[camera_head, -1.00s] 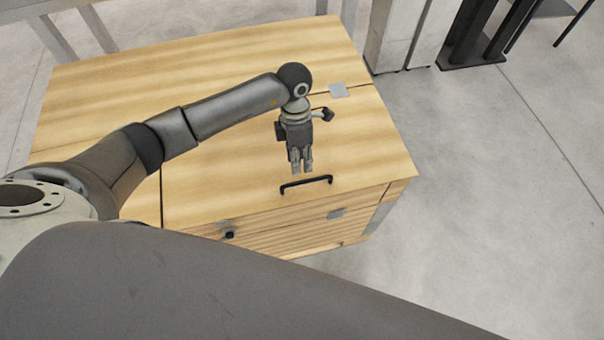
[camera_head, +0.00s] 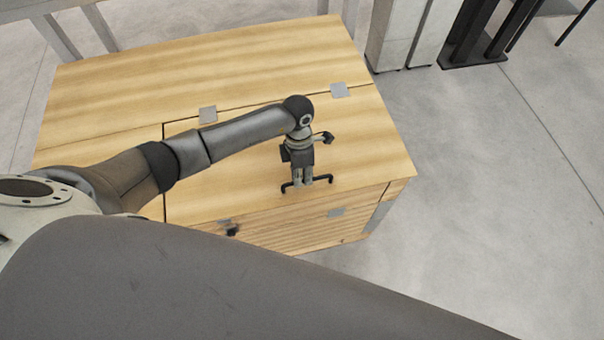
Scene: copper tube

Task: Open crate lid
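The wooden crate stands on the floor, with its lid (camera_head: 235,165) lying flat and closed on top. A black bar handle (camera_head: 322,179) is fixed near the lid's front edge. My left gripper (camera_head: 303,182) points down at the handle's middle, with its fingertips at the bar and covering part of it. I cannot tell whether the fingers are closed around the bar or only beside it. My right gripper is not in view.
Metal hinges (camera_head: 208,114) and (camera_head: 338,90) join the lid to the fixed top behind it. Grey cabinets (camera_head: 405,35) stand behind. The floor (camera_head: 480,200) at right is clear.

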